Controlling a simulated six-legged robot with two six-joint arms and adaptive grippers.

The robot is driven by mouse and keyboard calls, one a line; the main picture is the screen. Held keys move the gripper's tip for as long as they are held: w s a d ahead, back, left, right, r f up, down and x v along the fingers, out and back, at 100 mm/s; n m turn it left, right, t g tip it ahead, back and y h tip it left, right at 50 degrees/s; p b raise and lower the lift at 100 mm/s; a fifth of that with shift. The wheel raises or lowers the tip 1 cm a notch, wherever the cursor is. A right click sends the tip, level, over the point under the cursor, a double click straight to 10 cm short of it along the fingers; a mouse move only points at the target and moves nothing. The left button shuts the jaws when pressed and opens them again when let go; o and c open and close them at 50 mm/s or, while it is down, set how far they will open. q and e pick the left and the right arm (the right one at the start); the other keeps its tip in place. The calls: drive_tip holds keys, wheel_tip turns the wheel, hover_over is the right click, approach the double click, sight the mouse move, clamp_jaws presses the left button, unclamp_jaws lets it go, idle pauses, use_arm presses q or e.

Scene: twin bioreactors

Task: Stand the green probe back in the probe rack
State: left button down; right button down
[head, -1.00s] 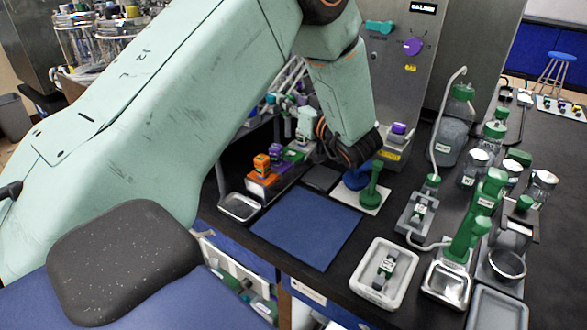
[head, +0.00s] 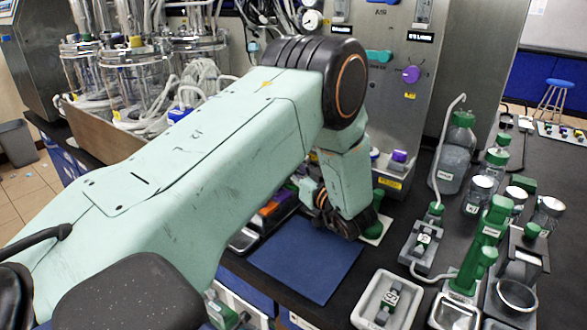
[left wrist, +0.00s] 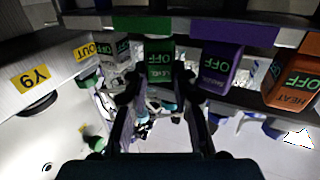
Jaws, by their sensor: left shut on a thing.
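My left gripper (head: 343,228) is low over the back right part of the blue mat (head: 300,262). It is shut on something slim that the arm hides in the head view. In the left wrist view, the fingers (left wrist: 158,95) stand in front of a green block marked OFF (left wrist: 160,68); the outline of the held probe is hard to make out there. A green upright piece (head: 378,205) stands on a white pad, partly behind my wrist. I cannot tell which part is the probe rack. My right gripper is not in view.
A row holds an orange block (left wrist: 292,82) and a purple block (left wrist: 220,68), close beside my fingers. A steel cabinet (head: 402,100) stands behind. Bottles (head: 455,150), a white tray (head: 388,300) and green-topped gear crowd the right. The blue mat's front is clear.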

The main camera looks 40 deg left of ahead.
use_arm(q)
drive_tip(key=shift+s+d+r, duration=0.1)
drive_tip(key=shift+d, duration=0.05)
drive_tip(key=shift+f, duration=0.25)
drive_tip(key=c, duration=1.2)
unclamp_jaws()
drive_tip(key=shift+f, duration=0.1)
drive_tip(key=shift+o, duration=0.5)
drive_tip(key=shift+r, duration=0.55)
drive_tip(key=v, duration=1.2)
drive_tip(key=shift+f, duration=0.1)
